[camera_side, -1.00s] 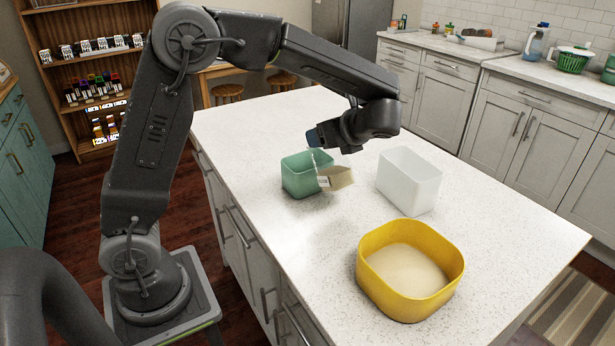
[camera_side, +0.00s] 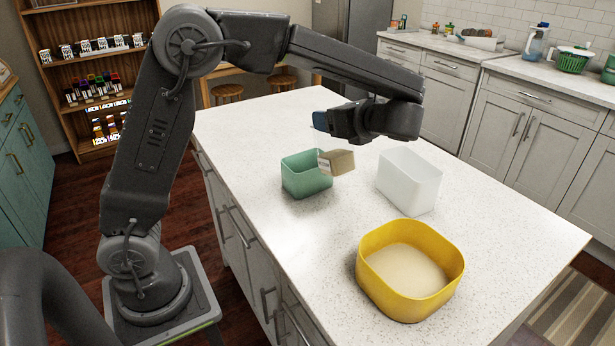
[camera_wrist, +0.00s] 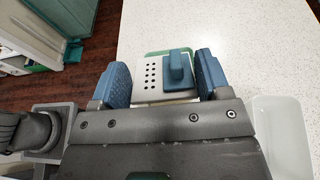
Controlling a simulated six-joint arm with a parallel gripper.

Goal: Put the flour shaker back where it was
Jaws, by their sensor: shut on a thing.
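The flour shaker (camera_side: 338,162) is a small beige box with a pale face. In the side view it is in the air, below my gripper (camera_side: 335,122), by the right rim of the green bin (camera_side: 304,178). In the wrist view the shaker's white lid with holes (camera_wrist: 152,86) and its blue handle (camera_wrist: 179,68) lie between the blue fingers of my gripper (camera_wrist: 162,82). My gripper is shut on the shaker, though the exact contact is hard to see. A green edge of the bin shows behind the lid.
A white bin (camera_side: 408,180) stands just right of the shaker, and its pale edge shows at right in the wrist view. A yellow tub (camera_side: 409,270) holding pale flour stands at the front. The speckled counter is clear around and behind them.

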